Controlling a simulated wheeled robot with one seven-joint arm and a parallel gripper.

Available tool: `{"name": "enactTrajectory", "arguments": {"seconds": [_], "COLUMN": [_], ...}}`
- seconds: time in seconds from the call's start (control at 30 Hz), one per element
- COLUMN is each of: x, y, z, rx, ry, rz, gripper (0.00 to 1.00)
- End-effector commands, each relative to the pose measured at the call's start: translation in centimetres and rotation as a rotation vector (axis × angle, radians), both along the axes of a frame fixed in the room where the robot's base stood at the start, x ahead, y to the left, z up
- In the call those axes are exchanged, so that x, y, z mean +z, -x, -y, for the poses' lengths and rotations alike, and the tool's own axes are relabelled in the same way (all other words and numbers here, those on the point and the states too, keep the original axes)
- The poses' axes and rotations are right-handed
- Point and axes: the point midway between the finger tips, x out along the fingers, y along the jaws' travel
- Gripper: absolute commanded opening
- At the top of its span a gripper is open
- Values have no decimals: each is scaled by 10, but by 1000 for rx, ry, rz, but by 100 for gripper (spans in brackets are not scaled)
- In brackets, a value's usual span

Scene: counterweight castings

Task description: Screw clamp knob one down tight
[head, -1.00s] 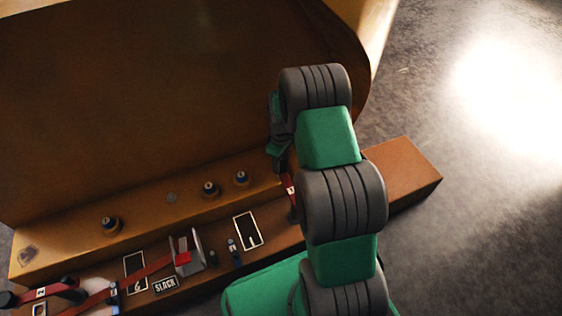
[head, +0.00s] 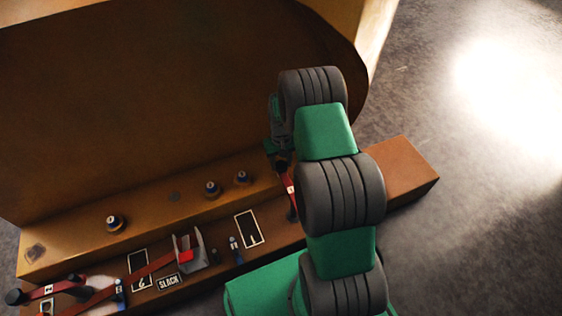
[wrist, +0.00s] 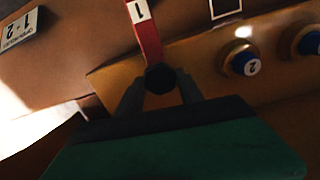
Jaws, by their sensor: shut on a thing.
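A red bar (wrist: 146,42) with a white label 1 ends in a black knob (wrist: 160,78). My gripper (wrist: 160,88) is shut on this black knob, one finger on each side. In the head view my gripper (head: 278,150) is at the shelf's right part, and the red bar (head: 291,190) shows just left of my arm. A blue-topped knob marked 2 (wrist: 245,64) stands to the right in the wrist view, apart from the gripper. Another blue-topped knob (wrist: 308,42) is cut by the right edge. My arm hides part of the bar in the head view.
Three dark knobs on brass-coloured bases, such as the leftmost (head: 115,223), stand along the orange shelf (head: 160,205). A tall brown casting wall (head: 150,90) rises behind it. A grey bracket with a red block (head: 188,252) and another red bar (head: 45,290) are left.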

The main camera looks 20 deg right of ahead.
Motion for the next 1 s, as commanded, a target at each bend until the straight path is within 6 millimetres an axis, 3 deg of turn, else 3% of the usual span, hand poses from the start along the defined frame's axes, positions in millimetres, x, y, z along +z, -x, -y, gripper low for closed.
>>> {"name": "enactTrajectory", "arguments": {"seconds": [0.57,0.6,0.83,1.0], "x": [1,1,1,0], "y": [1,1,0,0], "z": [0,0,0,0], "rx": [-38,-38,-38,-37], "ry": [0,0,0,0], "rz": [-3,-2,-1,-1], "gripper": [4,46,65,66]}}
